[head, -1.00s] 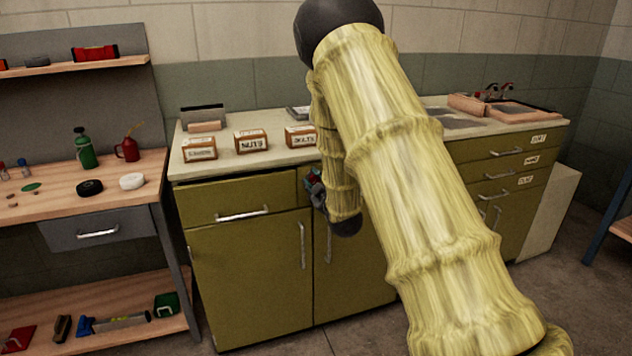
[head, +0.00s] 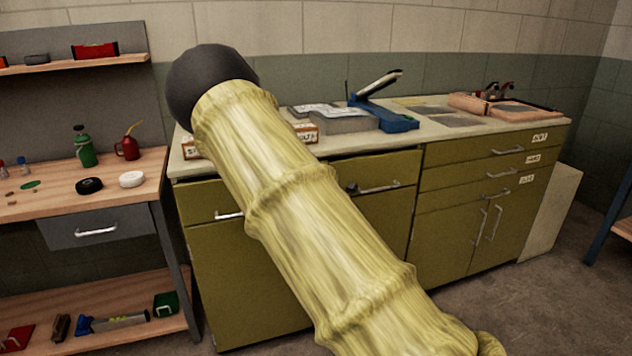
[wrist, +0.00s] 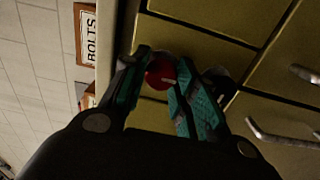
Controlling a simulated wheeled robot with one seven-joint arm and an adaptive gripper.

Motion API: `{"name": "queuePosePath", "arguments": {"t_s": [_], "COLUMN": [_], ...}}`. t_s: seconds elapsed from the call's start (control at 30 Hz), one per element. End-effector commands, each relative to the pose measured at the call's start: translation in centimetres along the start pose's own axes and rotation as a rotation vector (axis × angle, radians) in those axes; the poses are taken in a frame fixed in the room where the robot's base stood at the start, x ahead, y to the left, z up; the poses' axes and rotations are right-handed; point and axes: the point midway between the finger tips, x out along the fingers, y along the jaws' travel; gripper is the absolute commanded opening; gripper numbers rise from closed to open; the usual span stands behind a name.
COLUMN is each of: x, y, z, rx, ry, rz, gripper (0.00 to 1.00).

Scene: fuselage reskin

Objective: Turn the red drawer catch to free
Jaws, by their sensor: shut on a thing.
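The red drawer catch (wrist: 160,74) shows in the wrist view as a round red piece on the olive cabinet front, just under the countertop edge. My gripper (wrist: 164,62) has its two green-padded fingers closed around the catch, one on each side. The fingers partly cover it, so I cannot tell which way it is turned. In the head view my arm hides the catch and the gripper's fingers. The olive drawer (head: 400,172) with a bar handle shows to the right of my arm.
On the countertop stand a blue lever tool (head: 400,122), a grey case (head: 342,121) and labelled boxes, including a BOLTS box (wrist: 88,35). A workbench (head: 60,188) stands at left. The floor (head: 500,310) at right is clear.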

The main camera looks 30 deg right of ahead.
Motion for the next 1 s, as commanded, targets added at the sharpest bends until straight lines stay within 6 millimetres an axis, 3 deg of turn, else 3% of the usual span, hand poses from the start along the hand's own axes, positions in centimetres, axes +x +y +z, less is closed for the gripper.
{"name": "queuePosePath", "arguments": {"t_s": [0.6,0.63,0.7,1.0], "x": [-0.07,-0.07,-0.07,-0.05], "y": [-0.18,-0.18,-0.17,-0.1], "z": [0.05,0.05,0.04,0.03], "rx": [-0.039,-0.038,-0.038,-0.038], "ry": [-0.001,-0.001,-0.001,-0.001], "rz": [-0.003,-0.003,-0.003,-0.001], "gripper": [0.05,0.34,0.47,0.5]}}
